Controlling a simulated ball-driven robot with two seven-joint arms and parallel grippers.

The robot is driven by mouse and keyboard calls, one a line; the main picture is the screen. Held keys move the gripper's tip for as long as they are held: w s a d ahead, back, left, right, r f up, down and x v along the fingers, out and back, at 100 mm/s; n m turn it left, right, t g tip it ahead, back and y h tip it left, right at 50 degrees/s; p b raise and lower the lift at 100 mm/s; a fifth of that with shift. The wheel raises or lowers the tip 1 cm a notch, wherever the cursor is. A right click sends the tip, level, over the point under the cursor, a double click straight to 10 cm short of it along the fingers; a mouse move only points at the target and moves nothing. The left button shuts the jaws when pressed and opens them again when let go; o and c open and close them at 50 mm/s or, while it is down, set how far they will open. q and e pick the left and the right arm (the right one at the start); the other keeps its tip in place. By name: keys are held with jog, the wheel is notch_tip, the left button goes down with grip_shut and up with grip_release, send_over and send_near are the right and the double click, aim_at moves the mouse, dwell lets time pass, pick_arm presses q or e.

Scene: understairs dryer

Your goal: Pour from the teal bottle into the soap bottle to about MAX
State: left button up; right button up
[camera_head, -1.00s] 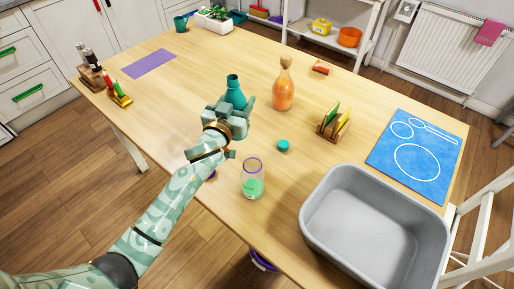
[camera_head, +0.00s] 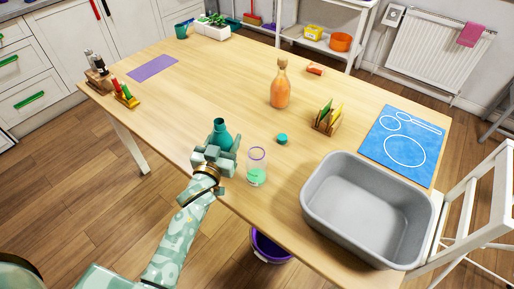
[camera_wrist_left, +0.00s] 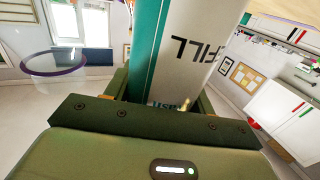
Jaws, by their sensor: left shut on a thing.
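The teal bottle (camera_head: 219,134) is held upright by my left gripper (camera_head: 216,156), which is shut on its body. In the left wrist view, the bottle (camera_wrist_left: 185,50) fills the middle between the fingers, with part of the label "FILL" showing. The clear soap bottle (camera_head: 257,168) stands on the table just right of the teal bottle, apart from it. It has a purple ring near its top and green liquid in its lower part. The purple ring also shows in the left wrist view (camera_wrist_left: 52,66). A small teal cap (camera_head: 282,139) lies on the table. My right gripper is not seen.
A grey tub (camera_head: 318,212) stands at the right front of the table. An orange bottle (camera_head: 280,94), a wooden rack (camera_head: 326,122) and a blue mat (camera_head: 402,146) are farther back. A purple bucket (camera_head: 270,246) is below the front edge. The table's left-middle is clear.

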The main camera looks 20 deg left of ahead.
pick_arm(q)
jog(key=shift+m, duration=0.4)
jog(key=shift+d+r+m+b, duration=0.15)
jog(key=shift+m+b, duration=0.25)
jog(key=shift+m, duration=0.2)
jog(key=shift+w+d+f+m+b, duration=0.15)
jog(key=shift+m+b, duration=0.2)
jog(key=shift+m, duration=0.5)
jog(key=shift+s+d+f+m+b, duration=0.15)
jog(key=shift+m+b, duration=0.15)
jog(key=shift+m, duration=0.55)
jog(key=shift+w+d+r+m+p, duration=0.15)
jog(key=shift+r+m+p, duration=0.2)
jog(key=shift+r+m, duration=0.15)
jog(key=shift+d+r+m, duration=0.15)
jog(key=shift+r+m, duration=0.1)
jog(key=shift+m, duration=0.15)
jog(key=shift+f+m, duration=0.5)
jog(key=shift+f, duration=0.15)
jog(key=shift+a+f, duration=0.1)
jog(key=shift+a, duration=0.1)
jog(key=shift+m, duration=0.4)
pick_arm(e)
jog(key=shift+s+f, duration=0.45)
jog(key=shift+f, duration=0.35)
